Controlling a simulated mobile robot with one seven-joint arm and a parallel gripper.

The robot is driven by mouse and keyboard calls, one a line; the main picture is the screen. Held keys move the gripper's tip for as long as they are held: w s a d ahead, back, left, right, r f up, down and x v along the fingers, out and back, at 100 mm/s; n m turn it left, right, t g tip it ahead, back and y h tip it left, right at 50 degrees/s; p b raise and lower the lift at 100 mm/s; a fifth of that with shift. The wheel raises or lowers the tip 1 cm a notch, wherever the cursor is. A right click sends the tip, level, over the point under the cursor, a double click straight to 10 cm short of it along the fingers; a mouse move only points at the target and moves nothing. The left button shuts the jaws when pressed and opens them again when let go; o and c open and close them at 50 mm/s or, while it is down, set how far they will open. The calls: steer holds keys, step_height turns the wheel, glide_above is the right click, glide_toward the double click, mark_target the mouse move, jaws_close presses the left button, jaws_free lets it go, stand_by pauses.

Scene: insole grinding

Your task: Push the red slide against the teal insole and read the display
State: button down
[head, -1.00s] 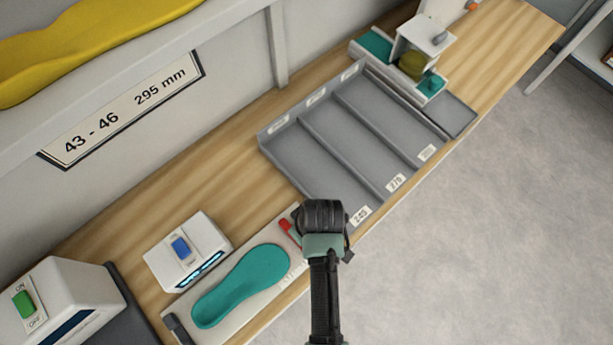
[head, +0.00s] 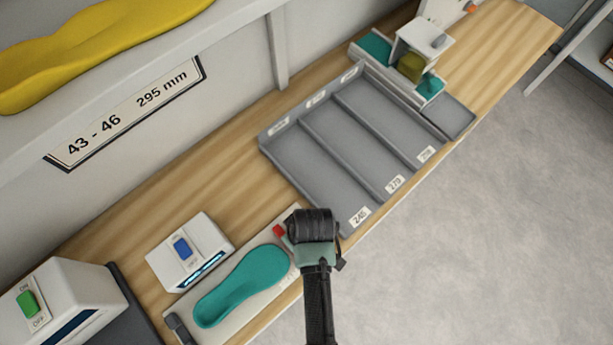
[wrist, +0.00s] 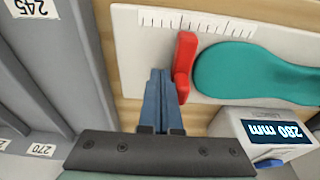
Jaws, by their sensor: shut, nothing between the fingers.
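The teal insole (head: 242,284) lies on a pale measuring board (head: 222,322) at the lower middle of the head view. It also shows in the wrist view (wrist: 255,72). The red slide (wrist: 184,65) stands at the insole's end and looks in contact with it or nearly so. In the head view the slide (head: 279,231) is partly hidden by my arm. My gripper (wrist: 160,74) is shut and empty, its fingers right beside the slide on the side away from the insole.
A grey tray (head: 298,165) with labelled compartments lies just beyond my gripper. A white box with a green switch (head: 64,296) stands at the lower left. A small white device (head: 424,40) is at the far end. The floor (head: 490,220) at the right is clear.

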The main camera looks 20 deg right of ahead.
mark_target(283, 247)
steer(key=shift+s+a+p, duration=0.25)
steer(key=shift+a+p, duration=0.05)
steer(key=shift+a, duration=0.35)
steer(key=shift+s+a+p, duration=0.2)
steer(key=shift+a+p, duration=0.05)
steer(key=shift+a, duration=0.45)
steer(key=shift+s+a+p, duration=0.25)
steer(key=shift+a+p, duration=0.05)
steer(key=shift+a, duration=0.35)
stand_by(1.3)
steer(key=shift+d, duration=0.15)
steer(key=shift+w+d, duration=0.25)
steer(key=shift+d, duration=0.2)
steer(key=shift+r, duration=0.1)
step_height(283, 247, up, 9)
steer(key=p, duration=0.9)
stand_by(0.5)
